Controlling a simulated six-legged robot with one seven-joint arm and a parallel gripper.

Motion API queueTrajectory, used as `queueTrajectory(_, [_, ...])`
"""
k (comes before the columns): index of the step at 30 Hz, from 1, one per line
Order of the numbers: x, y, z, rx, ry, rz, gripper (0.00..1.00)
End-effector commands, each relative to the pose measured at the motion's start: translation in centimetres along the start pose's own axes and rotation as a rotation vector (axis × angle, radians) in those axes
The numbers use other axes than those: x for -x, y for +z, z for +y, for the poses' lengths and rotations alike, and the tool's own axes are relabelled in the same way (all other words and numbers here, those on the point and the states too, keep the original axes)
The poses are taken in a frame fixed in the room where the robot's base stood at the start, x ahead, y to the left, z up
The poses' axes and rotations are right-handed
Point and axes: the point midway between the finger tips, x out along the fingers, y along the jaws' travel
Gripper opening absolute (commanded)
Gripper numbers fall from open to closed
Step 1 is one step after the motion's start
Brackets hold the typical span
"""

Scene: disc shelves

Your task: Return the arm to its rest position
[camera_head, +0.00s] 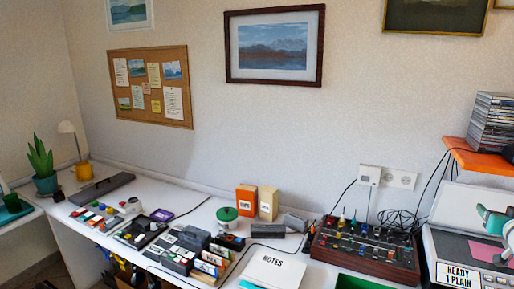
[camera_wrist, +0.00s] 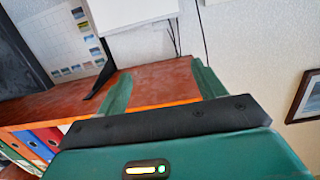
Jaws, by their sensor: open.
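My gripper (camera_wrist: 161,72) shows in the wrist view. Its two green fingers are spread apart with nothing between them, in front of a reddish-orange shelf top (camera_wrist: 160,88). Behind the fingers is a white wall. I cannot make out my gripper in the head view.
In the wrist view, several binders (camera_wrist: 48,134) stand under the shelf top, and a framed picture (camera_wrist: 306,97) hangs at right. In the head view, a white desk (camera_head: 150,178) holds many small items. An orange shelf (camera_head: 478,160) with stacked disc cases (camera_head: 492,122) is at right.

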Motion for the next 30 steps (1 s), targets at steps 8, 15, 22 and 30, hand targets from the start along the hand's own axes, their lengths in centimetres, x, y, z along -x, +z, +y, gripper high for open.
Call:
queueTrajectory(8, [1.3, -2.4, -7.4, 0.046, 0.024, -0.062, 0.69])
queueTrajectory(15, [5.3, -3.5, -15.2, 0.087, 0.04, -0.157, 0.69])
queueTrajectory(22, [14.6, -2.1, -25.4, 0.137, 0.004, -0.341, 0.69])
queueTrajectory(30, [29.3, 3.6, -33.9, 0.206, -0.168, -0.62, 0.69])
